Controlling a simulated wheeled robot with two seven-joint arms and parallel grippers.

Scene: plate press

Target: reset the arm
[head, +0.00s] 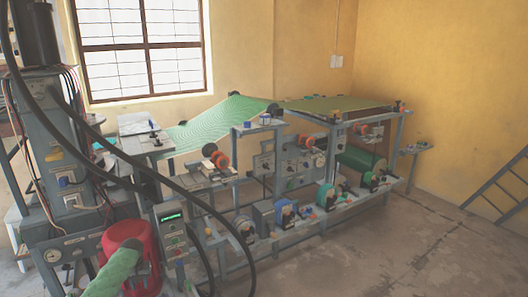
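My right gripper is not in view.
A grey control box (171,217) with a small green display stands right of the red part. Black hoses loop across in front. A long grey machine frame (240,170) with rollers and a green sheet (225,121) runs back right. Floor (400,250) at the front right is clear.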

